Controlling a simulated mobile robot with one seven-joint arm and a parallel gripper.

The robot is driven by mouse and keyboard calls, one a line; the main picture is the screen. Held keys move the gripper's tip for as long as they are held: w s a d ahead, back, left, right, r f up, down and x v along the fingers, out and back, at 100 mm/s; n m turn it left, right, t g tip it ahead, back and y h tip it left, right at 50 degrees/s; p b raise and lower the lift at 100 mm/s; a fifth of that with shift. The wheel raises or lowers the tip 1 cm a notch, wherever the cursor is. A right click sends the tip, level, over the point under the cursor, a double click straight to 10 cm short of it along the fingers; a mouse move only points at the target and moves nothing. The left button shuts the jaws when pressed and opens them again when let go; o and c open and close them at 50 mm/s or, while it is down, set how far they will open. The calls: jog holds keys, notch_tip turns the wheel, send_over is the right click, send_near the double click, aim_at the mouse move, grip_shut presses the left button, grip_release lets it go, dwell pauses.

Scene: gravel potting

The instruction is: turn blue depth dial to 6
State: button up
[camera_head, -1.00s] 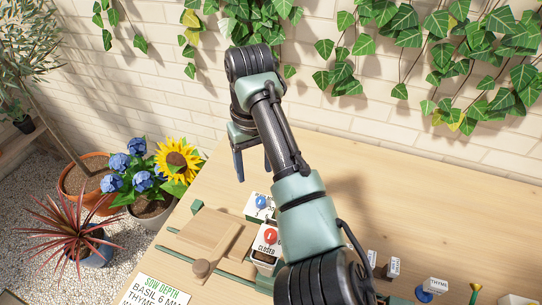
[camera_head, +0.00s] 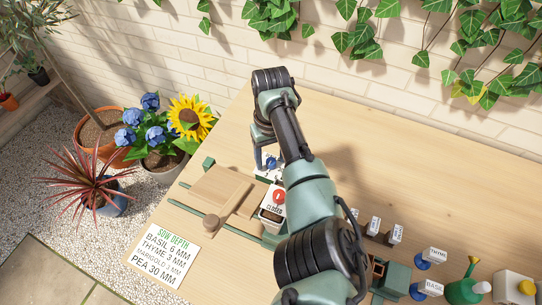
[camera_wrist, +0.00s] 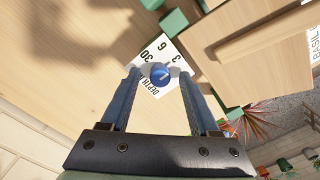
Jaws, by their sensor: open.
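The blue depth dial (camera_wrist: 160,75) sits on a white plate (camera_wrist: 170,52) printed with 6, 3, 30 and DEPTH. In the wrist view it lies between the fingertips of my gripper (camera_wrist: 158,73), one finger on each side. The fingers are open; I cannot tell whether either touches the dial. A pale mark shows on the dial's face, too small to tell which number it points to. In the head view the blue dial (camera_head: 271,163) is partly hidden by my gripper and arm.
A red dial (camera_head: 278,197) beside a CLOSED label stands just in front. A sow depth sign (camera_head: 165,250) reads basil 6 mm.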

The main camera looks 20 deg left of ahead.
jog(key=shift+f, duration=0.25)
grip_shut()
jog(key=shift+n, duration=0.3)
jog(key=n, duration=0.4)
jog(key=shift+r+n, duration=0.1)
jog(key=shift+n, duration=2)
jog(key=shift+w, duration=0.1)
